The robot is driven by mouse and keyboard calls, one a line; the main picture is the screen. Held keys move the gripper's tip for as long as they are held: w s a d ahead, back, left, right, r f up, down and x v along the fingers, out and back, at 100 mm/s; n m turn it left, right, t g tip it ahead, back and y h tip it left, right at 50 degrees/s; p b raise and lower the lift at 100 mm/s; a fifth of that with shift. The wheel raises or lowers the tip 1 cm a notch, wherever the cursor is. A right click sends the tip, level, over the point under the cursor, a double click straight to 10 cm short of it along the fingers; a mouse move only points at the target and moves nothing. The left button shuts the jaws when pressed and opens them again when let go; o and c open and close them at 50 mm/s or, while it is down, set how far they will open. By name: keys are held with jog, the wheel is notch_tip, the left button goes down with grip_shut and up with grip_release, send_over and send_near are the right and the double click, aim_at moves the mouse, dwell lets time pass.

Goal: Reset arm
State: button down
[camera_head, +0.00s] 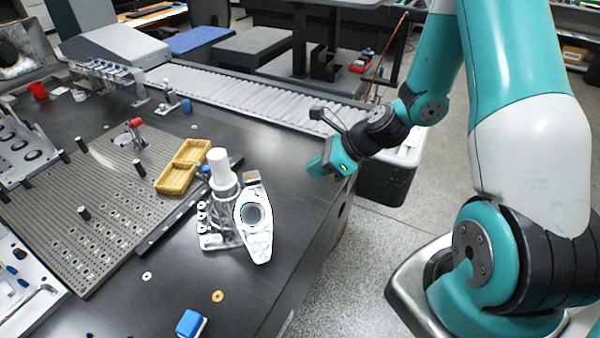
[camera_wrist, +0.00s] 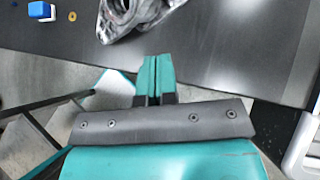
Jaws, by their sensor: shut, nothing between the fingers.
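My arm (camera_head: 520,130) reaches in from the right in the head view. My gripper (camera_head: 318,166) is above the right edge of the dark table, to the right of a silver metal casting. In the wrist view, the two teal fingers of my gripper (camera_wrist: 155,62) are pressed together with nothing between them. They point toward the table edge, apart from the casting, which shows at the top of that view.
The silver casting (camera_head: 262,248) stands near the table's right edge. A yellow tray (camera_head: 172,183), a perforated plate (camera_head: 60,232) and a blue-and-white block (camera_head: 190,323) lie on the dark table (camera_head: 260,130). A white-topped dark bin (camera_head: 385,183) stands on the floor.

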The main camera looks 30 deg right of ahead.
jog(key=s+a+r+n+g, duration=0.4)
jog(key=s+a+r+n, duration=0.3)
jog(key=a+r+n, duration=0.85)
jog(key=s+d+r+n+g+h, duration=0.1)
jog(key=s+r+n, duration=0.3)
jog(key=s+n, duration=0.8)
jog(key=n+h, duration=0.1)
jog(key=n, duration=0.4)
jog(key=shift+s+r+g+h, duration=0.3)
jog(key=shift+s+h, duration=0.1)
